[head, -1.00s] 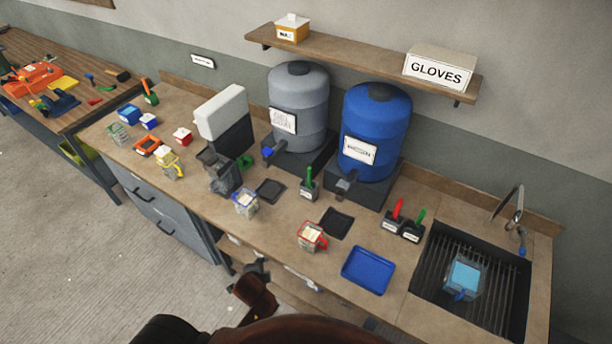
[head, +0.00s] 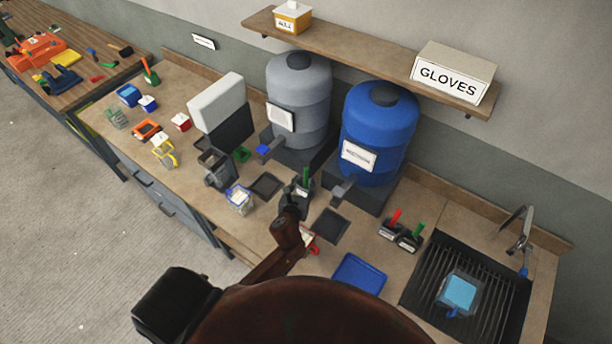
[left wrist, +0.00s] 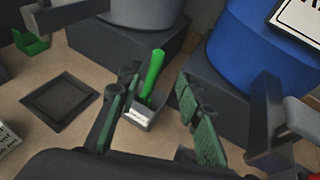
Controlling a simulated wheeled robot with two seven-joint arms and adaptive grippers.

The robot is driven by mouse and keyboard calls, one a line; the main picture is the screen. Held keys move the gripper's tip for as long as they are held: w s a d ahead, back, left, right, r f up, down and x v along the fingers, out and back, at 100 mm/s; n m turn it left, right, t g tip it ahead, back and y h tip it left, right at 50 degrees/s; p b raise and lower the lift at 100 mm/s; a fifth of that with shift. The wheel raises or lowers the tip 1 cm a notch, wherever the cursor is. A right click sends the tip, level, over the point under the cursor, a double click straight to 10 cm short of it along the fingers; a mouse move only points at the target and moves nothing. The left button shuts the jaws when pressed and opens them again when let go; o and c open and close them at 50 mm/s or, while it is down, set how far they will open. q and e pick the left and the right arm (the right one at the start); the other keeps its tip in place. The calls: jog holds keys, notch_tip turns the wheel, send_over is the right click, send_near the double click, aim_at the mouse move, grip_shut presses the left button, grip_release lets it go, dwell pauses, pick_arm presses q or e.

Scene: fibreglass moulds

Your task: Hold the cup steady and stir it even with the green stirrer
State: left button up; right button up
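A green stirrer (head: 306,175) stands upright in a small dark holder with a white label; in the left wrist view the stirrer (left wrist: 153,73) rises from its holder (left wrist: 143,112). My left gripper (head: 296,194) is at this holder. In the left wrist view the green-padded fingers (left wrist: 157,82) are apart, one on each side of the stirrer, with nothing gripped. A clear cup with a red handle (head: 309,243) is partly hidden behind my left arm. A cup with a blue handle (head: 239,200) stands to the left. My right gripper is not in view.
Another holder pair with a red stirrer (head: 395,217) and green stirrer (head: 416,232) stands right. Dark trays (head: 331,225), a blue tray (head: 359,275), a grey drum (head: 298,95) and a blue drum (head: 378,130) are close by. A sink (head: 415,283) holds a blue-topped container (head: 459,292).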

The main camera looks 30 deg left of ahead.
aim_at(305, 173)
pick_arm(q)
jog(key=shift+w+a, duration=0.1)
jog(key=shift+w, duration=0.15)
jog(key=x, duration=0.3)
jog(key=shift+w+a+f, duration=0.15)
jog(key=shift+w+a, duration=0.05)
jog(key=shift+a, duration=0.15)
jog(key=shift+x, duration=1.45)
jog(key=shift+f, duration=0.1)
jog(key=c, duration=0.5)
jog(key=shift+c, duration=0.6)
grip_shut()
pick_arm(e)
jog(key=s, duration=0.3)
